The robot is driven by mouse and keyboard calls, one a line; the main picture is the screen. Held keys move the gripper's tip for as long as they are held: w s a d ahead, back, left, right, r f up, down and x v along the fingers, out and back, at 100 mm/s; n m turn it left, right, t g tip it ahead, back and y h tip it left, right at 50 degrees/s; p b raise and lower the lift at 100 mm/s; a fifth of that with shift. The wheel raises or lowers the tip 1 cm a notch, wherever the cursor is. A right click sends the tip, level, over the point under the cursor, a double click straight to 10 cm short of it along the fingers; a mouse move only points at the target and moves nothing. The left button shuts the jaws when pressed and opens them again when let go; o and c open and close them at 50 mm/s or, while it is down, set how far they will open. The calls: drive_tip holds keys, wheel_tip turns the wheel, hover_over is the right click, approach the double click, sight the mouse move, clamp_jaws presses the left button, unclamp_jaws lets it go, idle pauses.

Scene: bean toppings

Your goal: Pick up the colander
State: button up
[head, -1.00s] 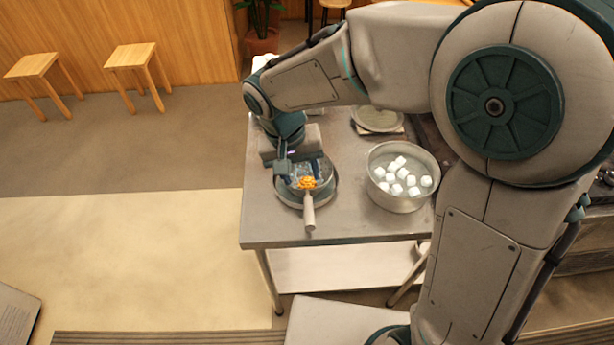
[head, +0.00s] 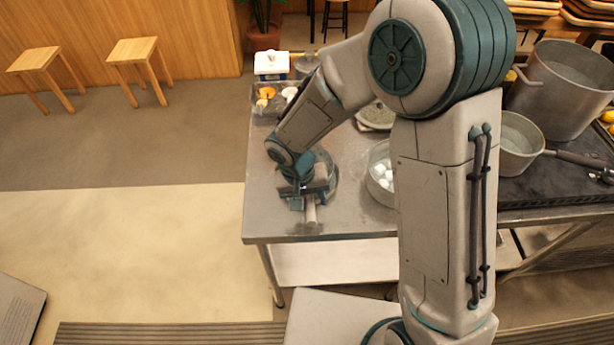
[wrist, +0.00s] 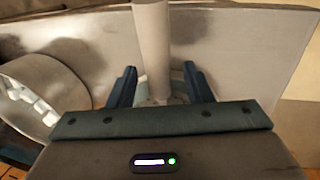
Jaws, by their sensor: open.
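The colander's pale handle (head: 311,212) points toward the front table edge in the head view. Its round rim (head: 333,172) is mostly covered by my arm and gripper. My gripper (head: 308,194) is low over the near side of the colander, where the handle starts. In the wrist view my gripper (wrist: 160,78) is open, one dark finger on each side of the handle (wrist: 152,40), which runs up the picture between them. I see gaps on both sides of the handle. Whether the fingers are fully down at handle height is hard to tell.
A metal bowl with white cubes (head: 379,190) stands right of the colander, partly behind my arm. Small bowls with orange food (head: 265,93) and a white box (head: 271,66) are at the back left. Pots (head: 565,85) stand at right. The table's left front corner is clear.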

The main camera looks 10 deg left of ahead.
drive_tip(key=shift+d+f, duration=0.15)
drive_tip(key=shift+f, duration=0.85)
clamp_jaws()
drive_tip(key=shift+r, duration=0.15)
drive_tip(key=shift+w+r, duration=0.1)
drive_tip(key=shift+r, duration=0.35)
drive_tip(key=r, duration=0.2)
drive_tip(key=r+b, duration=0.1)
drive_tip(key=shift+s+d+r, duration=0.2)
drive_tip(key=shift+s, duration=0.1)
drive_tip(key=s+d+r+b, duration=0.1)
drive_tip(key=s+d+r, duration=0.4)
drive_tip(key=s, duration=0.4)
drive_tip(key=shift+s+d+r, duration=0.2)
drive_tip(key=shift+d+r, duration=0.2)
drive_tip(key=shift+r, duration=0.35)
